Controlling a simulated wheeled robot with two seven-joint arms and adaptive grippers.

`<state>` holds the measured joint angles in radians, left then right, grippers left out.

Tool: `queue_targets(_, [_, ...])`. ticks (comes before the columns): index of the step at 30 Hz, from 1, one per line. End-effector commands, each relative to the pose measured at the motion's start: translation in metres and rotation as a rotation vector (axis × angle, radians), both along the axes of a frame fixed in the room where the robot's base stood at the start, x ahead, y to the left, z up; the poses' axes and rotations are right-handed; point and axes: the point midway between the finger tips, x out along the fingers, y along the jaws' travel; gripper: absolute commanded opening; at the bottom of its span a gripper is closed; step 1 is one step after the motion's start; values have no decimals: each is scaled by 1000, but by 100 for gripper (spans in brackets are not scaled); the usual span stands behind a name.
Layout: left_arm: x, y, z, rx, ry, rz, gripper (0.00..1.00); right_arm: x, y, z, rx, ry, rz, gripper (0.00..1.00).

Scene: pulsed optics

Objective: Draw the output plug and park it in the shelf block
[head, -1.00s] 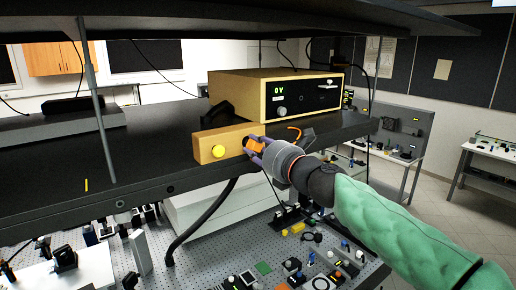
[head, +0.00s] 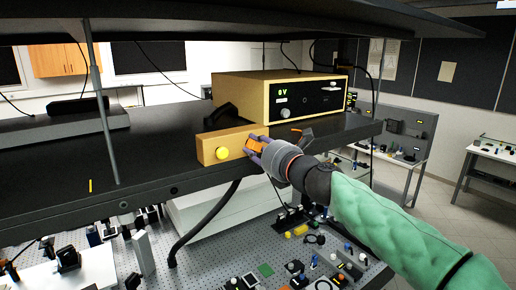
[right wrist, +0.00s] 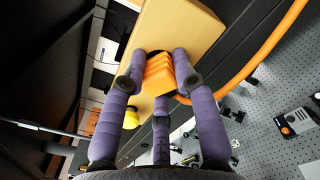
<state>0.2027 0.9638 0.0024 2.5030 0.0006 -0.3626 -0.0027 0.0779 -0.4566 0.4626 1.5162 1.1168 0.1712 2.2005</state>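The orange plug (head: 257,143) is at the right part of the ochre shelf block (head: 209,149). In the right wrist view the ribbed plug (right wrist: 158,73) sits against the block (right wrist: 180,28), at a dark opening partly hidden behind it. The purple fingers of my right gripper (head: 258,149) close around the plug, with one finger on each side and a third below; it also shows in the right wrist view (right wrist: 158,85). How deep the plug sits is hidden. My left gripper is not in view.
The block, with a yellow round knob (head: 222,153), is at the front edge of the dark shelf (head: 100,165). A yellow instrument (head: 240,87) showing 0 V stands behind. An orange cable (right wrist: 262,62) curves right of the plug. A perforated optics table (head: 215,240) lies below.

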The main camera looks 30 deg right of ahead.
Motion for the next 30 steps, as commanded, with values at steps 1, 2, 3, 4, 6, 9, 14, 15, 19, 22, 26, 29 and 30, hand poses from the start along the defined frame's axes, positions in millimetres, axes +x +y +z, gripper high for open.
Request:
queue_targets(1, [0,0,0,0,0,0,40,0,0,0,0,0,-1,47])
queue_targets(2, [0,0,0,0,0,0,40,0,0,0,0,0,-1,55])
queue_targets(3, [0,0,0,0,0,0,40,0,0,0,0,0,-1,55])
queue_targets(4, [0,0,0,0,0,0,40,1,0,0,0,0,-1,55])
queue_targets(6, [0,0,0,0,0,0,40,1,0,0,0,0,-1,55])
queue_targets(9, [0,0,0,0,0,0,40,0,0,0,0,0,-1,55])
queue_targets(14, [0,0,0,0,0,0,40,-3,-1,0,0,0,-2,55])
queue_targets(15, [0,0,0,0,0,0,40,-5,-1,0,0,0,-2,55])
queue_targets(19, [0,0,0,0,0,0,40,-23,-3,1,0,-1,-4,55])
queue_targets(22, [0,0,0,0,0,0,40,-42,-5,1,-1,-1,-4,55])
queue_targets(26, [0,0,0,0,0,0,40,-69,-7,1,-1,-3,-5,55])
queue_targets(29, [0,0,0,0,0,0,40,-87,-8,0,-1,-1,-4,55])
queue_targets(30, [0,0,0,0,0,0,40,-93,-9,0,-2,-1,-4,55])
